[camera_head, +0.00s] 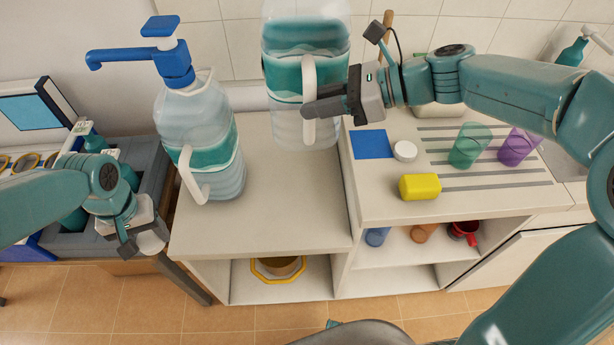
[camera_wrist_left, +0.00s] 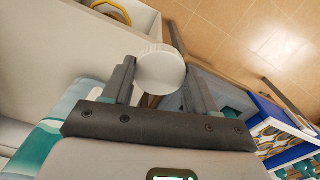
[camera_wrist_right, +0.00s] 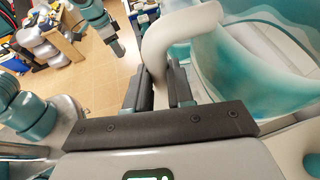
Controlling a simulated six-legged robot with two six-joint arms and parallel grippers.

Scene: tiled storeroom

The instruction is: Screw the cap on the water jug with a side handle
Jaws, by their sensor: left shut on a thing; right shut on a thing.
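The water jug (camera_head: 284,78) is clear with a teal band and a white side handle (camera_head: 309,78). It is upright and held up over the back of the counter. Its top is cut off by the frame edge, so its mouth is hidden. My right gripper (camera_head: 312,107) is shut on the handle; the right wrist view shows the handle (camera_wrist_right: 157,45) between the fingers. My left gripper (camera_head: 138,243) is shut on a round white cap (camera_wrist_left: 160,73) at the fingertips. It is low at the left, in front of the grey crate and well apart from the jug.
A second jug (camera_head: 207,140) with a blue pump stands on the counter's left part. The counter (camera_head: 285,215) between the jugs is clear in front.

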